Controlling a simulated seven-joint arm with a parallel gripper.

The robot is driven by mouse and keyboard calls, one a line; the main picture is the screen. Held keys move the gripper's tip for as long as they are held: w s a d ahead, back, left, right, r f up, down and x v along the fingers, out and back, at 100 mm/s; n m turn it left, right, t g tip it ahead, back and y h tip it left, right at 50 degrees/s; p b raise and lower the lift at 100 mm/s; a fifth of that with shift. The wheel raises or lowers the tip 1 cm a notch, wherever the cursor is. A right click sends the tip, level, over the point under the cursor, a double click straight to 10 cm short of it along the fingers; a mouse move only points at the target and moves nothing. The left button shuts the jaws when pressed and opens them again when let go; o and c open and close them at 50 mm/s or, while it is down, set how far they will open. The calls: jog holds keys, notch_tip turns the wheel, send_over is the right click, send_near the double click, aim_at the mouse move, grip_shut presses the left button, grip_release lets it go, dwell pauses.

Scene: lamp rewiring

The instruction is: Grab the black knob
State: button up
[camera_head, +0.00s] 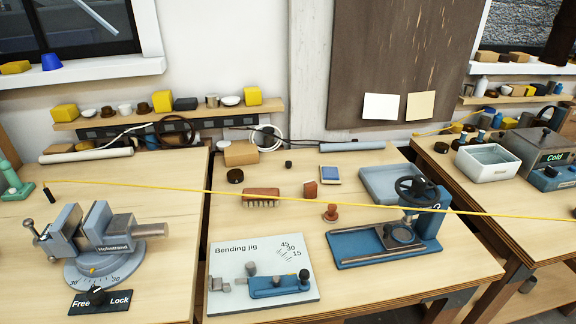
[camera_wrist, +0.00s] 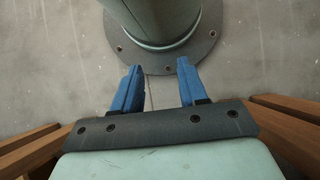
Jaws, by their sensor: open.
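Several black knob-like parts show in the head view, and I cannot tell which one is meant. A black knob (camera_head: 97,295) sits on the Free/Lock plate in front of the grey vise (camera_head: 100,240). A smaller black knob (camera_head: 304,275) is on the blue block of the bending jig. A small loose black piece (camera_head: 288,164) and a round black piece (camera_head: 235,176) lie at the back of the middle bench. My gripper (camera_wrist: 159,66) shows only in the wrist view. Its two blue fingers are apart with nothing between them, over a grey floor, away from the knobs.
A yellow cord (camera_head: 290,194) stretches across the benches. The bending jig plate (camera_head: 225,260) and a blue press with a black handwheel (camera_head: 417,189) stand on the middle bench (camera_head: 350,290). A white tub (camera_head: 487,163) is on the right bench. Brown slats (camera_wrist: 290,130) flank my gripper.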

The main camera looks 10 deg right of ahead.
jog(key=shift+o, duration=0.4)
jog(key=shift+o, duration=1)
jog(key=shift+d, duration=0.1)
